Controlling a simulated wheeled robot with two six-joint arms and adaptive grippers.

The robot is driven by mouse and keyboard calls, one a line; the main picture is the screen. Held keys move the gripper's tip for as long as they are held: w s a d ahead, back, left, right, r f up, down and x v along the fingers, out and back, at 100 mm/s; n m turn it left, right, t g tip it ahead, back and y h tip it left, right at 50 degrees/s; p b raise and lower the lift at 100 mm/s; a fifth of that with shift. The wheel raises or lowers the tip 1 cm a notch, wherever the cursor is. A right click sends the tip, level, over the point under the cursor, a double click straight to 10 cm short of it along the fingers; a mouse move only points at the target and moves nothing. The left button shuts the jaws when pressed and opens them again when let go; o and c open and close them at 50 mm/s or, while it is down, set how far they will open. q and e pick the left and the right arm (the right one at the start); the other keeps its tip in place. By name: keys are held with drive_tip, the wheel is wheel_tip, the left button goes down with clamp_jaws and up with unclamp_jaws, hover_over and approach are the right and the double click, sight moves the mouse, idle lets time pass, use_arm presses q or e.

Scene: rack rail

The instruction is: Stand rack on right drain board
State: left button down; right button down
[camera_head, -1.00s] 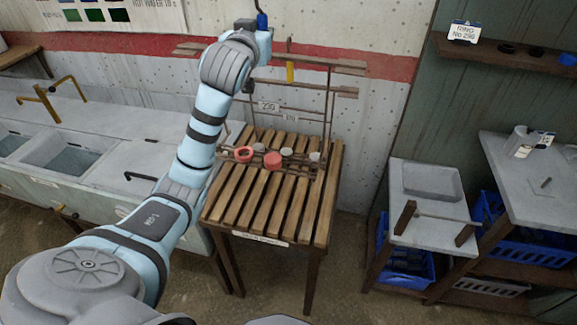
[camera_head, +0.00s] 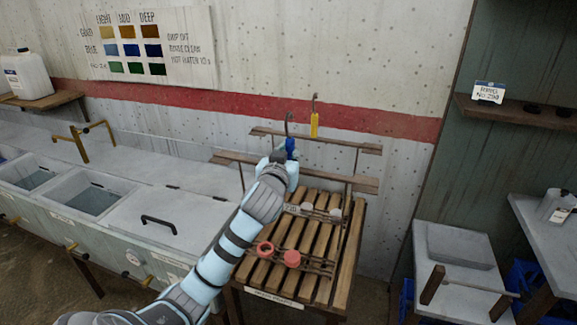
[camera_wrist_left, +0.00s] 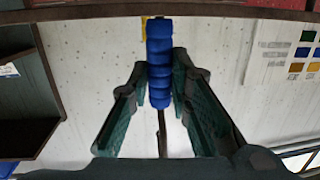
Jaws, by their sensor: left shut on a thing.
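My left gripper (camera_head: 287,157) is shut on a ribbed blue grip (camera_head: 291,147) with a dark hook above it. The blue grip is upright between the green finger pads in the left wrist view (camera_wrist_left: 160,65), with a thin rod below it. It is at the wooden rails (camera_head: 340,180) above a slatted wooden board (camera_head: 345,275). A second hook with a yellow grip (camera_head: 314,125) stands behind. Low over the slats are thin racks bearing a red ring (camera_head: 265,249), a red disc (camera_head: 291,258) and grey discs (camera_head: 335,212). My arm hides part of them. My right gripper is out of view.
A sink counter (camera_head: 165,215) with basins and a black-handled lid is at the left. At the right are a small grey table (camera_head: 450,250) and a dark wall shelf (camera_head: 520,112). A colour chart (camera_head: 130,45) hangs on the wall.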

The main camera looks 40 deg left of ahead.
use_arm(q)
wheel_tip(320, 180, down, 2)
drive_tip(key=shift+f, duration=0.25)
drive_tip(key=c, duration=1.8)
unclamp_jaws()
drive_tip(key=shift+f, duration=0.2)
drive_tip(key=shift+c, duration=0.2)
drive_tip(key=o, duration=0.4)
drive_tip(key=shift+s+r, duration=0.1)
drive_tip(key=shift+c, duration=0.2)
drive_tip(key=shift+r, duration=0.1)
drive_tip(key=v, duration=1.2)
